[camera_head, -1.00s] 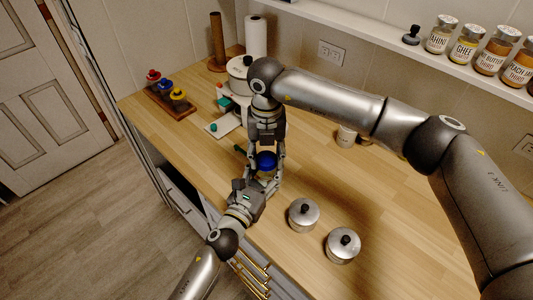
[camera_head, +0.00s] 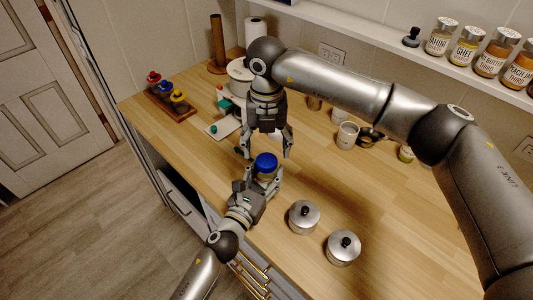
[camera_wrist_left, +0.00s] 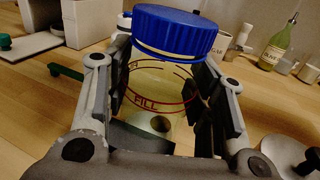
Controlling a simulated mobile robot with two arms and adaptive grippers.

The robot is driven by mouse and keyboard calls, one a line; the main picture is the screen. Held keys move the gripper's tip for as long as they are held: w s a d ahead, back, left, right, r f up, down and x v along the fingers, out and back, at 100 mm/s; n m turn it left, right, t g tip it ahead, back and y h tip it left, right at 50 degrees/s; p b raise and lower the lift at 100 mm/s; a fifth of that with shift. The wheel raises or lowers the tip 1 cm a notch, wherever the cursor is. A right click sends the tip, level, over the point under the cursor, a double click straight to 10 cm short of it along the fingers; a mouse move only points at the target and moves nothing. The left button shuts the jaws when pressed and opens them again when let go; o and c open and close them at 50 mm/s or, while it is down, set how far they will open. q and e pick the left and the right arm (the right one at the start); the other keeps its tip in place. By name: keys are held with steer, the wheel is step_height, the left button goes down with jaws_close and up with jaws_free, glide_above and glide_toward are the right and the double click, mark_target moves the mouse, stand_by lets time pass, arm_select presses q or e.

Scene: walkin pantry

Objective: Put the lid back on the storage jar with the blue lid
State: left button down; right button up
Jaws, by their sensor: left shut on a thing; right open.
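The storage jar (camera_wrist_left: 155,95) is clear glass with red markings and stands upright on the counter. Its blue lid (camera_wrist_left: 175,30) sits on top of the jar mouth, and the lid also shows in the head view (camera_head: 265,161). I cannot tell whether the lid is fully seated or tightened. My left gripper (camera_head: 264,177) is shut on the jar, with one finger on each side of its body below the lid. My right gripper (camera_head: 269,153) is open and empty just above and behind the lid, its fingers pointing down and spread apart.
Two metal pots with black knobs (camera_head: 304,216) (camera_head: 343,247) stand right of the jar. A white mug (camera_head: 347,135) is behind to the right. A wooden tray with colored-topped items (camera_head: 170,101) is at far left. Labelled jars (camera_head: 466,47) line the shelf.

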step_height(320, 180, up, 8)
steer(key=shift+f, duration=0.15)
arm_select(q)
steer(key=c, duration=0.6)
jaws_free()
steer(key=shift+o, duration=0.2)
steer(key=shift+s, duration=0.1)
steer(key=v, duration=1.2)
